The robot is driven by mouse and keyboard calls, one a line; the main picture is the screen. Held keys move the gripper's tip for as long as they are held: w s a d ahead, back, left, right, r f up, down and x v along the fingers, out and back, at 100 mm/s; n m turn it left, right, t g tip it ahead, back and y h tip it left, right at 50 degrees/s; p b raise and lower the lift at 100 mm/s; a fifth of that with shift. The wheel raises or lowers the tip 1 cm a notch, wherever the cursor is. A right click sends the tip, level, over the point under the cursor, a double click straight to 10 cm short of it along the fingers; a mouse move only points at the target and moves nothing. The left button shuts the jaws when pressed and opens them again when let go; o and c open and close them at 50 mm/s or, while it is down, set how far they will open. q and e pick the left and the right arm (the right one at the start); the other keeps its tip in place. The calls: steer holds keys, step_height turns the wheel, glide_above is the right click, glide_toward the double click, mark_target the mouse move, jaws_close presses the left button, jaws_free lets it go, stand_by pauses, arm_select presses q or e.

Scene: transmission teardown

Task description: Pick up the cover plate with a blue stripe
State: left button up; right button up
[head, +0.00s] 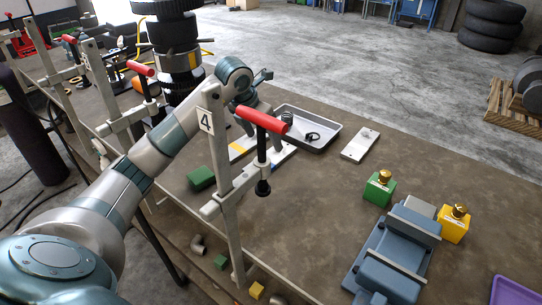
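A pale plate with a blue patch (279,157), which looks like the blue-striped cover plate, lies on the brown workbench (330,215) in front of the grey tray. A similar pale plate with a yellow stripe (240,149) lies just left of it. My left arm reaches in from the left, and its gripper (262,138) points down over these plates. A clamp's red handle and post hide much of the gripper and part of the blue-marked plate. I cannot tell how far its fingers are apart or whether they touch the plate. My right gripper is not in view.
A clamp with a red handle (262,122) and upright bar labelled 4 stands in front of my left gripper. A grey tray (325,142) holds dark rings. Another pale plate (360,145), green (379,190) and yellow (454,225) bottles and a blue vise (392,262) are to the right.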

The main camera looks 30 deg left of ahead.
mark_target(271, 157)
arm_select(q)
steer(key=shift+p+x, duration=0.6)
steer(key=shift+x, duration=1.55)
steer(key=shift+w+f+p, duration=0.1)
steer(key=shift+f+p, duration=0.3)
steer(key=shift+p, duration=0.2)
steer(key=p+x, duration=0.2)
steer(key=x, duration=0.1)
steer(key=shift+a+f, duration=0.15)
steer(key=shift+f, duration=0.2)
steer(key=shift+w+f, duration=0.15)
steer(key=shift+f, duration=0.2)
steer(key=shift+c, duration=0.4)
steer(key=c, duration=1.5)
steer(key=shift+r, duration=0.1)
steer(key=shift+c, duration=0.5)
